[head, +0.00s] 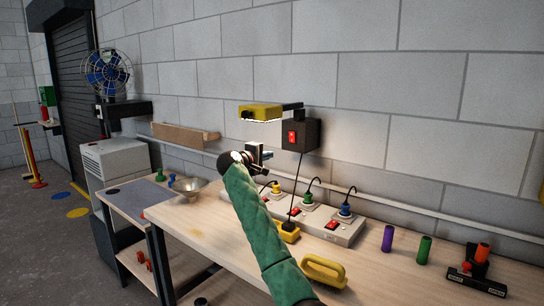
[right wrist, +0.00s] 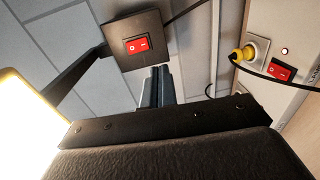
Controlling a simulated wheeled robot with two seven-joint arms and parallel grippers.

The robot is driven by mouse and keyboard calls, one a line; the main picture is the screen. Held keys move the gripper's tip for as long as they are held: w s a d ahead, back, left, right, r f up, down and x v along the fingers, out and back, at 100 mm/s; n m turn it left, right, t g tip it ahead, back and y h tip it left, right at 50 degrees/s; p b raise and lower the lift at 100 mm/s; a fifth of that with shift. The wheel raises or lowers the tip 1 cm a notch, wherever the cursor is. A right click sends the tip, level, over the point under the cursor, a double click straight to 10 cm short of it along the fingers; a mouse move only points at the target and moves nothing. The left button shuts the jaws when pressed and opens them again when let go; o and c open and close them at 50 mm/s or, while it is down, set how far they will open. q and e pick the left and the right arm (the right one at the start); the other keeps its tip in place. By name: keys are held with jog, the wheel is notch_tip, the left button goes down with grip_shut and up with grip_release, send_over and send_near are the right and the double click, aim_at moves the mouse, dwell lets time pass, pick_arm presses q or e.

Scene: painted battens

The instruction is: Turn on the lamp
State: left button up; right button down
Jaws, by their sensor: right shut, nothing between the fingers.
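The lamp has a yellow head (head: 262,112) on a dark arm, fixed to a black wall box (head: 312,136). Its underside glows bright white, and the glow fills the left edge of the right wrist view (right wrist: 25,125). A red rocker switch (head: 292,137) sits on the box front; it also shows in the right wrist view (right wrist: 138,45). My right gripper (head: 266,153) is shut and empty, just below and left of the box. In the right wrist view its fingertips (right wrist: 157,85) are below the switch, apparently not touching it. My left gripper is out of view.
A power strip (head: 347,236) with red switches and several plugs lies along the wall below. A metal bowl (head: 189,188) is at left.

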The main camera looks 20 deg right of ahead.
jog(key=shift+s+a+r, duration=0.1)
jog(key=shift+s+a, duration=0.1)
dwell(0.3)
